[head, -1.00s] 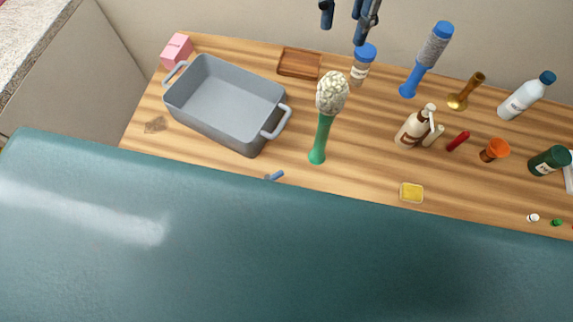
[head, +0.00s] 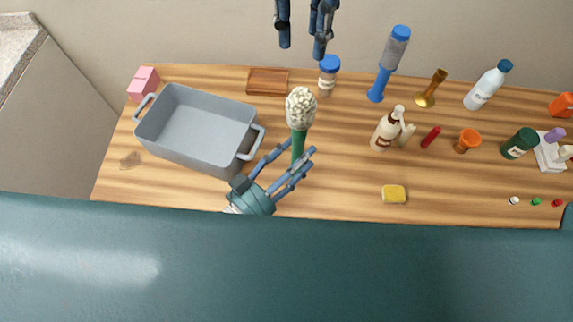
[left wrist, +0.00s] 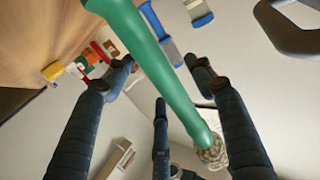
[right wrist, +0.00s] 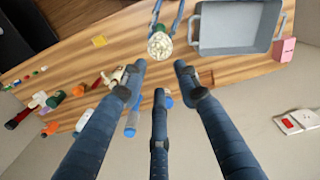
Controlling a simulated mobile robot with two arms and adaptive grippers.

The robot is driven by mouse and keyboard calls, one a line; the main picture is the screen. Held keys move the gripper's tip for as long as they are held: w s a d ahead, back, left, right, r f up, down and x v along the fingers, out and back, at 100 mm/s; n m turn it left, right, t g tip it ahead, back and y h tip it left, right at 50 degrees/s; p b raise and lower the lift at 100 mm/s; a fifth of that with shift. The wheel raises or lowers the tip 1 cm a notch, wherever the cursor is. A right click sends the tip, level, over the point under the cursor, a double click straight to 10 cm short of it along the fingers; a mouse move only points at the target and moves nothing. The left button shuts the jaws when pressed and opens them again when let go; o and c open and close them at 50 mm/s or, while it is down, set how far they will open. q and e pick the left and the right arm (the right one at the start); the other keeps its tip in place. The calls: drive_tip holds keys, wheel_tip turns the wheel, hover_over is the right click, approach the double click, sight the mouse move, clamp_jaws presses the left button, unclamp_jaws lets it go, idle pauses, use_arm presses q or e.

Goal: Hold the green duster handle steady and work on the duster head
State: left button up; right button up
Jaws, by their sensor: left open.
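The duster stands upright on the wooden counter. Its green handle (head: 298,150) rises to a cream, bumpy duster head (head: 300,108). My left gripper (head: 301,147) is open, with its fingers on both sides of the handle. In the left wrist view the handle (left wrist: 160,70) crosses between the spread fingers (left wrist: 163,68); contact cannot be told. My right gripper (head: 303,50) is open and empty above the back of the counter, beyond the duster head. In the right wrist view the head (right wrist: 160,46) shows just past the spread fingertips (right wrist: 160,68). The handle's base is hidden.
A grey tub (head: 195,165) stands close left of the duster. A blue-capped jar (head: 328,80) is behind it, with a wooden tray (head: 267,82) beside the jar.

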sight(300, 119)
use_arm(q)
drive_tip(key=shift+w+d, duration=0.2)
drive_tip(key=shift+w, duration=0.05)
drive_tip(key=c, duration=1.2)
use_arm(e)
drive_tip(key=shift+o, duration=0.2)
use_arm(q)
drive_tip(key=shift+c, duration=0.4)
use_arm(e)
drive_tip(key=o, duration=0.5)
drive_tip(key=shift+f, duration=0.25)
drive_tip(key=shift+c, duration=0.2)
drive_tip(key=o, duration=0.4)
drive_tip(key=shift+m+t, duration=0.7)
drive_tip(key=shift+m, duration=0.1)
drive_tip(key=f, duration=0.3)
drive_tip(key=s+f, duration=0.1)
drive_tip(key=f, duration=0.4)
drive_tip(key=shift+s+f, duration=0.2)
drive_tip(key=shift+f, duration=0.2)
drive_tip(key=shift+c, duration=0.2)
drive_tip(key=f, duration=0.3)
drive_tip(key=w+f, duration=0.1)
drive_tip(key=f, duration=0.7)
drive_tip(key=shift+w+f, duration=0.15)
drive_tip(key=shift+w, duration=0.05)
drive_tip(key=c, duration=1.3)
